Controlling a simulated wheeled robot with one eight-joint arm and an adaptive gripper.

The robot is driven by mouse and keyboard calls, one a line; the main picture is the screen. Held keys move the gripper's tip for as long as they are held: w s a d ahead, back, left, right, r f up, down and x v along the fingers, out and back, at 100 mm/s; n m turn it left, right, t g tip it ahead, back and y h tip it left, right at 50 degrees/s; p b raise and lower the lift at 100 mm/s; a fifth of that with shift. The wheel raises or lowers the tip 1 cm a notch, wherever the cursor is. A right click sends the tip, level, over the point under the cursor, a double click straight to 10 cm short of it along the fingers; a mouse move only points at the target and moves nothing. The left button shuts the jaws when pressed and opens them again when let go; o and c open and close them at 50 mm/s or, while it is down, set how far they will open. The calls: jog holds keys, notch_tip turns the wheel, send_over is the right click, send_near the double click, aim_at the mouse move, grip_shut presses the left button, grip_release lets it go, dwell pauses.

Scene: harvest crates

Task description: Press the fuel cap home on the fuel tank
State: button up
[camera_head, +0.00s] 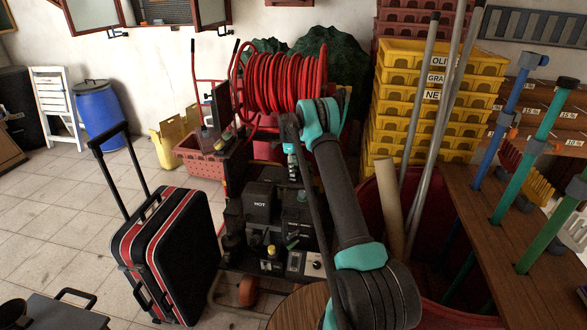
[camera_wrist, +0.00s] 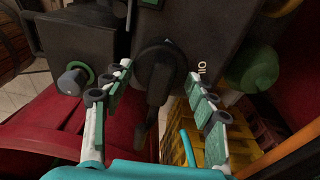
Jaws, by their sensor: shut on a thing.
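In the wrist view my gripper (camera_wrist: 160,72) has its two fingers on either side of a black round part with a long lever-like tail (camera_wrist: 156,72), and is shut on it. The part sits against a dark box-shaped body (camera_wrist: 190,25) with pale lettering beside it. I cannot tell for sure that it is the fuel cap, or how far it is seated. In the head view my gripper (camera_head: 291,165) points down over the dark machine (camera_head: 265,205), with its fingertips hard to make out. The fuel tank is not clearly distinguishable there.
A green round knob (camera_wrist: 252,68) and a small grey-green knob (camera_wrist: 73,82) flank the gripper. A red hose reel (camera_head: 285,82) stands behind the machine, a black suitcase (camera_head: 168,255) at left, yellow crates (camera_head: 440,75) and a tool bench (camera_head: 500,240) at right.

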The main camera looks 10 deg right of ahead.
jog(key=shift+f, duration=0.55)
dwell(0.6)
jog(key=o, duration=1.2)
